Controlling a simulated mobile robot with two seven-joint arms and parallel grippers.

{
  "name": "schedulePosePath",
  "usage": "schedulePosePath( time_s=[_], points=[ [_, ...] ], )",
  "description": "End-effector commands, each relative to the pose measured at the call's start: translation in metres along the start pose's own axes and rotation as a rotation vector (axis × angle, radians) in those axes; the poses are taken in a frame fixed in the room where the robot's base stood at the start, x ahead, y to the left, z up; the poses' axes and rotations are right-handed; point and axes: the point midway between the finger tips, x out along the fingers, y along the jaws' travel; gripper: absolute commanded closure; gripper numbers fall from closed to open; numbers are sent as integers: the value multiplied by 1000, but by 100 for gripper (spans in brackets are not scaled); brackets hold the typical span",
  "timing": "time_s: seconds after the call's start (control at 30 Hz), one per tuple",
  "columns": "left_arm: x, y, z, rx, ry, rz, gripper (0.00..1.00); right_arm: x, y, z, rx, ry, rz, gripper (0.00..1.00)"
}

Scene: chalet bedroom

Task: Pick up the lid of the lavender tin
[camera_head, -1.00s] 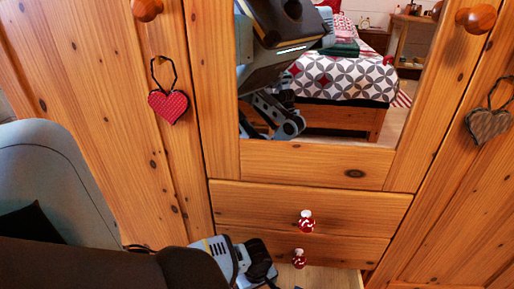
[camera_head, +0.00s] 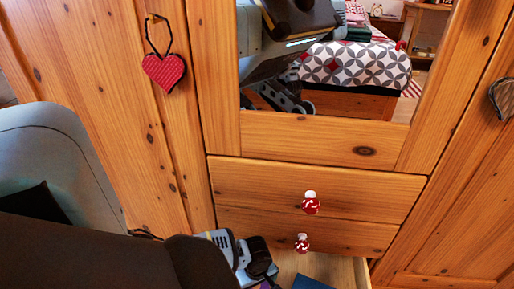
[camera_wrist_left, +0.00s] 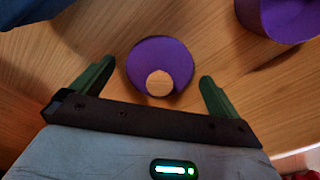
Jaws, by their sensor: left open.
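In the left wrist view, a round purple lid (camera_wrist_left: 147,57) with a pale round knob (camera_wrist_left: 159,83) lies on a wooden surface. A purple cylinder (camera_wrist_left: 278,18), which looks like the lavender tin, stands at the upper right, cut off by the picture edge. My left gripper (camera_wrist_left: 157,72) is open, with one green finger on each side of the lid. I cannot tell whether the fingers touch it. In the head view, my left gripper (camera_head: 264,272) is low over an open drawer (camera_head: 346,268), with its fingers mostly hidden. My right gripper is not in view.
A dark blue object (camera_wrist_left: 30,10) is at the upper left of the wrist view. In the head view, a blue object (camera_head: 311,283) lies in the drawer. Red-and-white knobs (camera_head: 311,205) stick out from the drawer fronts. A mirror (camera_head: 355,65) stands above them.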

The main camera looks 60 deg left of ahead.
Motion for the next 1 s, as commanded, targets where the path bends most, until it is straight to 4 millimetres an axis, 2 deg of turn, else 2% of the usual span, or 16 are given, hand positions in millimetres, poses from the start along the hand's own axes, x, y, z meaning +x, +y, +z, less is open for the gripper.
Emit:
schedulePosePath(
  time_s=[0.07,0.37,0.73,0.87,1.0],
  points=[
    [-1,0,0,0,0,0,3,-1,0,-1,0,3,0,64],
    [0,0,0,0,0,0,42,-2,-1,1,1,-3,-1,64],
    [-4,0,0,0,0,0,44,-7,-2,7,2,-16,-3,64],
    [-20,0,0,1,0,1,44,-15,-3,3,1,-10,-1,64],
    [-46,1,0,0,-1,4,44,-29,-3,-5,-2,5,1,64]
  ],
)
